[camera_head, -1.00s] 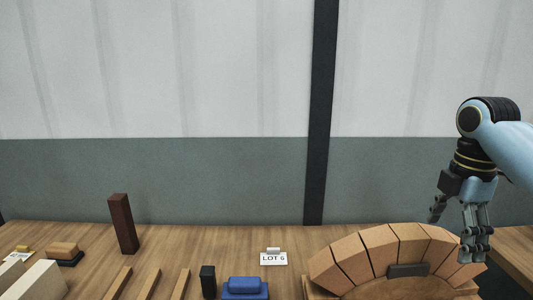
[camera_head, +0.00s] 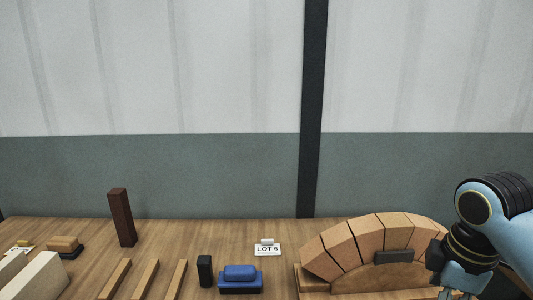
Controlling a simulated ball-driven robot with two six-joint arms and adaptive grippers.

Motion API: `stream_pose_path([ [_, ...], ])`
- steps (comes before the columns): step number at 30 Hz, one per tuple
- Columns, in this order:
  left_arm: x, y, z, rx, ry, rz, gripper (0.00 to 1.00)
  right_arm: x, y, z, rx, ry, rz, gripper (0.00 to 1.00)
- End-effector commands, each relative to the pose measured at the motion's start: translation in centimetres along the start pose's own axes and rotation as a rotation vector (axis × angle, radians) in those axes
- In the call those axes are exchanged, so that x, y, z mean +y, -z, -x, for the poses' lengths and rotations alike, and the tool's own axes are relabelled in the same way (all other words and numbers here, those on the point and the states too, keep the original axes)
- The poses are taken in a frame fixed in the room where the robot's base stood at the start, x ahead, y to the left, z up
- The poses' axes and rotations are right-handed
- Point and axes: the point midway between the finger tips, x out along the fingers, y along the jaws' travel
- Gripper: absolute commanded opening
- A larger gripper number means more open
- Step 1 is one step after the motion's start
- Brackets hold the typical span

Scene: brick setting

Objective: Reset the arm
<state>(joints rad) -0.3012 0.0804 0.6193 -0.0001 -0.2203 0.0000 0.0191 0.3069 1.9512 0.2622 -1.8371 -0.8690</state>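My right arm (camera_head: 478,225) comes in from the right edge, light blue with a black wrist joint. Its gripper (camera_head: 460,293) points down at the bottom right, in front of the right end of the brick arch (camera_head: 368,238). The fingers are cut off by the bottom edge, so their opening does not show. The arch is made of several tan wedge bricks with a dark grey block (camera_head: 394,257) in front of its top. My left arm and gripper are not in the picture.
On the wooden table (camera_head: 200,236) stand a dark brown upright block (camera_head: 121,217), a blue block on a base (camera_head: 240,279), a small black block (camera_head: 205,271) and a LOT 6 card (camera_head: 267,250). Wooden strips (camera_head: 145,279) and a pale block (camera_head: 38,278) lie left.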

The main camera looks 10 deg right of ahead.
Motion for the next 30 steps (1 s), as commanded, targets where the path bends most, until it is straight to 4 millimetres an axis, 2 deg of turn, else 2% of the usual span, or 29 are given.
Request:
stream_pose_path([
  [1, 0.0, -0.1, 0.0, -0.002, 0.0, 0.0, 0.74, -1.9, -0.2, -0.4, 0.007, -0.007, -0.059, 0.89],
  [3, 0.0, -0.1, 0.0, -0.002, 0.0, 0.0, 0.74, -4.0, -0.4, -0.5, 0.022, -0.027, -0.156, 0.89],
  [9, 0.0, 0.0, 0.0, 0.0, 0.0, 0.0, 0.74, -9.2, -1.4, 0.1, 0.072, -0.072, -0.431, 0.89],
  [15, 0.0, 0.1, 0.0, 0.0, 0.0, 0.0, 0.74, -12.9, -2.5, 1.7, 0.121, -0.101, -0.673, 0.89],
  [21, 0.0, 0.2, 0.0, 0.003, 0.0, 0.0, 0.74, -15.7, -3.8, 3.8, 0.167, -0.124, -0.886, 0.89],
  [30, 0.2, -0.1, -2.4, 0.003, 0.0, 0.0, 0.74, -15.3, -3.7, -5.5, 0.141, -0.112, -0.897, 0.89],
])
